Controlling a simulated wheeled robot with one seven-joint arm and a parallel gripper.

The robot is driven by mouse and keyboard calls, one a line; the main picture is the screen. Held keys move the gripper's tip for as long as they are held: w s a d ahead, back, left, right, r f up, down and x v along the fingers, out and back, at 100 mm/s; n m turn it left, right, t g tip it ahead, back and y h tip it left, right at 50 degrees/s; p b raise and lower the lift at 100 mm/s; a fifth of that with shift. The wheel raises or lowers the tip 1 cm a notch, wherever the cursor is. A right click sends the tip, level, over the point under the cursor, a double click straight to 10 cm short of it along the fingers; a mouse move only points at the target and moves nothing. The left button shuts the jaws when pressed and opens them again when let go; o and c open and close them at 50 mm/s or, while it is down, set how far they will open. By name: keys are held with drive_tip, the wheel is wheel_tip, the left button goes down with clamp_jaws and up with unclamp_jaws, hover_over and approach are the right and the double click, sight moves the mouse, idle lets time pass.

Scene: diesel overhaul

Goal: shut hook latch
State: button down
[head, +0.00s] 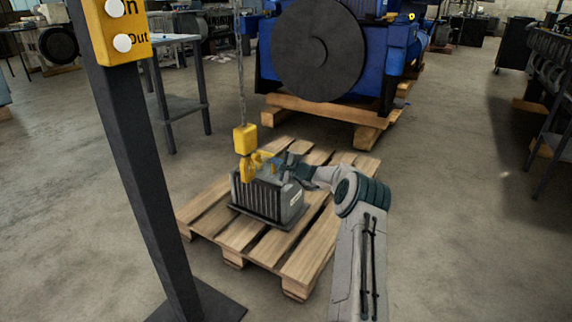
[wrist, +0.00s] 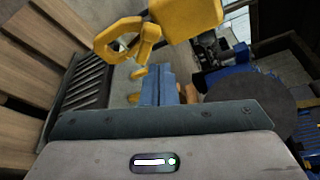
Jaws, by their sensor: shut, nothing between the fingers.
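The yellow hook (head: 246,172) hangs under its yellow block (head: 244,139) over a grey finned housing (head: 268,198) on a pallet. In the wrist view the hook (wrist: 112,42) is a thick yellow curve at upper left, below the block (wrist: 185,16). A slim yellow piece (wrist: 148,44) at the hook's mouth looks like the latch; I cannot tell whether it closes the mouth. My gripper (head: 284,167) is just right of the hook, above the housing. Its fingers (wrist: 158,82) are shut and empty, apart from the hook in the wrist view. Smaller yellow parts show near the fingertips.
The wooden pallet (head: 240,233) lies under the housing. A dark post (head: 140,170) with a yellow button box (head: 118,30) stands at left. A blue engine (head: 330,50) sits on wooden blocks behind. The chain (head: 240,80) rises from the block.

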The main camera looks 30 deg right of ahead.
drive_tip(key=shift+p+v, duration=0.4)
drive_tip(key=shift+v, duration=2.15)
drive_tip(key=shift+r, duration=0.15)
drive_tip(key=s+a+r+n+g+y+p, duration=0.2)
drive_tip(key=s+a+r+n+g+p, duration=0.25)
drive_tip(key=a+r, duration=0.6)
drive_tip(key=s+a+r+n+g+y+p, duration=0.2)
drive_tip(key=s+a+r+n+p, duration=0.25)
drive_tip(key=a+r+p, duration=0.4)
drive_tip(key=s+a+r+n+g+h+p, duration=0.2)
drive_tip(key=s+a+r+n+g+p, duration=0.3)
drive_tip(key=s+a+r, duration=0.6)
drive_tip(key=s+d+r+n+h+p, duration=0.1)
drive_tip(key=s+r+p, duration=0.4)
drive_tip(key=s, duration=0.5)
drive_tip(key=s+d+r+n+g+h+p, duration=0.1)
drive_tip(key=s+r+n+h+p, duration=0.1)
drive_tip(key=s+r+p, duration=0.3)
drive_tip(key=s+d+r+n+h+p, duration=0.1)
drive_tip(key=s+r+p, duration=0.4)
drive_tip(key=s, duration=0.9)
drive_tip(key=n+h+p, duration=0.1)
drive_tip(key=h+p, duration=0.1)
drive_tip(key=shift+s+r+h, duration=0.15)
drive_tip(key=shift+s+h, duration=0.15)
drive_tip(key=shift+s, duration=0.05)
